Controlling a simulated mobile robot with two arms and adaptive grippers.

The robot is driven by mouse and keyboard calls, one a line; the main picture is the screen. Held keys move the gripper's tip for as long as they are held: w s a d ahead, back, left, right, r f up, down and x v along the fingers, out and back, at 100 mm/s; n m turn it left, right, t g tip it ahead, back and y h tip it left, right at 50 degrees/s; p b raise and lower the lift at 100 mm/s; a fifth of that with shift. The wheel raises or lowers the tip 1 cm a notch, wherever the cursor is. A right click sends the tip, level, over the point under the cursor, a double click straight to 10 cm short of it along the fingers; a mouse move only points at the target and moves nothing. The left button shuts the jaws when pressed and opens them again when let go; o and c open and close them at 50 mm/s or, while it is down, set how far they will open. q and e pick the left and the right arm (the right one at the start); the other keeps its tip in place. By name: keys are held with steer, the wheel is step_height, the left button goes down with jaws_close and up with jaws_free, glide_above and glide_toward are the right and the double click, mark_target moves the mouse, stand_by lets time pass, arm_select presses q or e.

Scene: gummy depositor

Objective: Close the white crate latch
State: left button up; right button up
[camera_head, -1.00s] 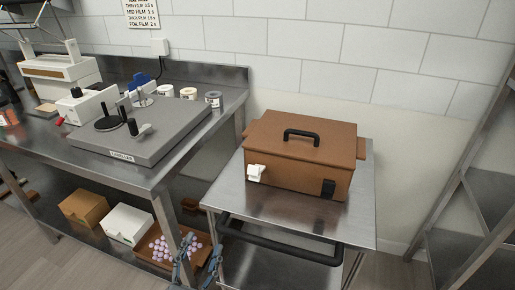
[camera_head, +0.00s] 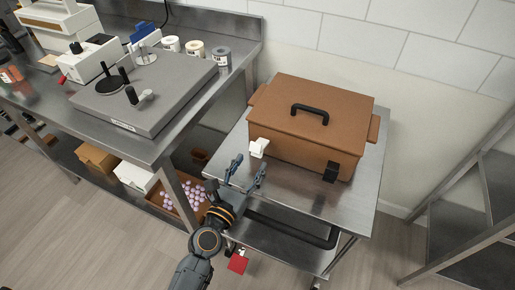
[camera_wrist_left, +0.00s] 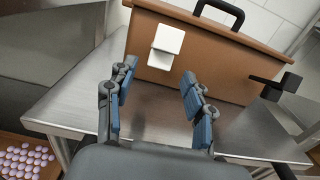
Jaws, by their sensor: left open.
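The brown crate (camera_head: 300,120) stands on a steel cart, its lid down and a black handle on top. The white latch (camera_head: 259,147) is on the left part of its front face and sticks outward in the head view. In the left wrist view the white latch (camera_wrist_left: 166,47) is ahead, beyond my fingers. A black latch (camera_head: 331,172) is at the right of the same face. My left gripper (camera_head: 247,172) is open and empty, just in front of and below the white latch, apart from it. It also shows in the wrist view (camera_wrist_left: 158,85). My right gripper is not in view.
The steel cart top (camera_head: 300,195) is bare in front of the crate, with a black push bar (camera_head: 290,228) at its front edge. A steel bench (camera_head: 185,115) with a grey machine stands left. A tray of pinkish candies (camera_head: 185,196) sits below. A steel rack (camera_head: 470,220) is right.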

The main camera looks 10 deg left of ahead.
mark_target(256, 155)
arm_select(q)
steer(key=x, duration=0.5)
steer(key=shift+w, duration=0.2)
jaws_close()
